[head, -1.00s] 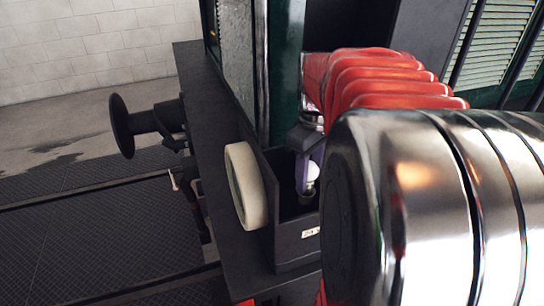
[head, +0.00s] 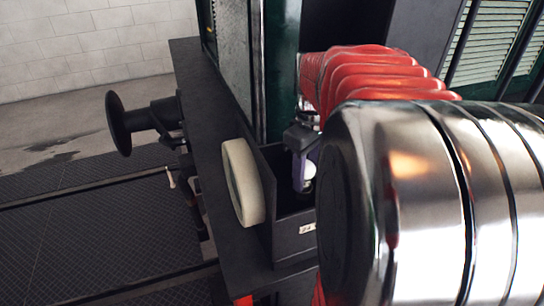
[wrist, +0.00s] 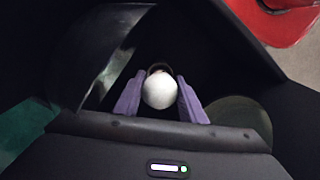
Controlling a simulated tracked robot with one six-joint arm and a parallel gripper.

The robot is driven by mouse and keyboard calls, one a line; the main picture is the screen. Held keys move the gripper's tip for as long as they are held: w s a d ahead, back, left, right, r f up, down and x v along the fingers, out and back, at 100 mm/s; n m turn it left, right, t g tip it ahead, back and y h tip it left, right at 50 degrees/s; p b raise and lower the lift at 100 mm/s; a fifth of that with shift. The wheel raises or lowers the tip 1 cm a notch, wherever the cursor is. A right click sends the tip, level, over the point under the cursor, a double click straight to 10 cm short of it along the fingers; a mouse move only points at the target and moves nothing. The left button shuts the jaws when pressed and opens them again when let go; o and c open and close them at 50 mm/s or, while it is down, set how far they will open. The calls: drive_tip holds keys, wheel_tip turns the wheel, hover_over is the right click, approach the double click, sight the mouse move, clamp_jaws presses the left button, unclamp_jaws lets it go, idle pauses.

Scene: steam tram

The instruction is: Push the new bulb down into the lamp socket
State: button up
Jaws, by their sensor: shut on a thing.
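The white round bulb (wrist: 160,91) sits between the purple fingers of my gripper (wrist: 160,101) in the wrist view. My gripper is shut on it. In the head view, my gripper (head: 302,178) points down into the open black lamp box (head: 296,236), and a small part of the bulb (head: 309,171) shows beside the finger. A brownish ring, perhaps the socket rim (wrist: 158,68), shows just behind the bulb in the wrist view. The contact between bulb and socket is hidden, so I cannot tell how deep the bulb sits.
A cream-rimmed round lens (head: 243,183) stands against the left side of the box. The dark ledge (head: 205,130) runs alongside. A green post (head: 279,75) rises close behind the box. A black buffer (head: 120,122) sticks out at the left.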

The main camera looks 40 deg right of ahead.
sight(307, 163)
drive_tip(key=shift+f, duration=0.6)
idle(0.3)
drive_tip(key=o, duration=1.1)
drive_tip(key=shift+o, duration=0.7)
drive_tip(key=o, duration=0.4)
drive_tip(key=shift+s+r, duration=0.1)
drive_tip(key=shift+r, duration=0.1)
drive_tip(key=shift+r, duration=2.9)
